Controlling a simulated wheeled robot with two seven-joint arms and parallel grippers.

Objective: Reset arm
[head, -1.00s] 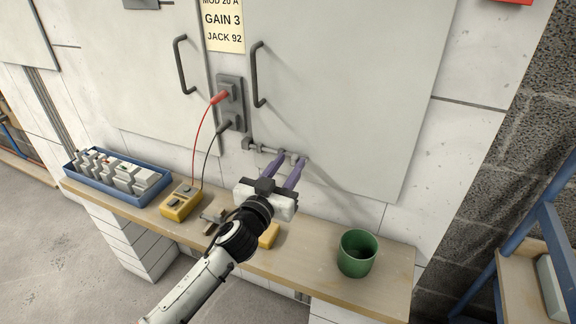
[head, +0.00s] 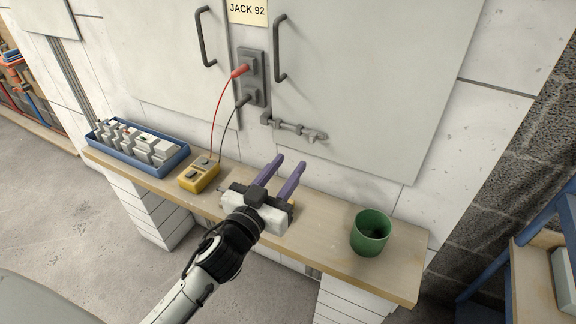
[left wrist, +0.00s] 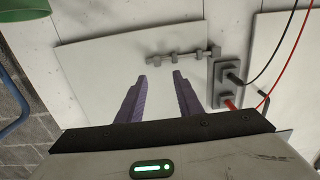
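My left gripper (head: 284,171) is in front of the cabinet, above the wooden shelf (head: 330,235). Its two purple fingers are apart with nothing between them. In the left wrist view the open fingers (left wrist: 160,88) point toward the cabinet door (left wrist: 100,70), short of the grey bolt latch (left wrist: 180,54). The latch also shows in the head view (head: 294,129), clear of the fingers. My right gripper is not in either view.
On the shelf stand a blue tray (head: 172,166) of grey parts, a yellow meter (head: 199,176) and a green cup (head: 370,233). Red and black leads run from the meter to a wall socket (head: 252,78). A blue-framed rack (head: 545,245) stands at the right.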

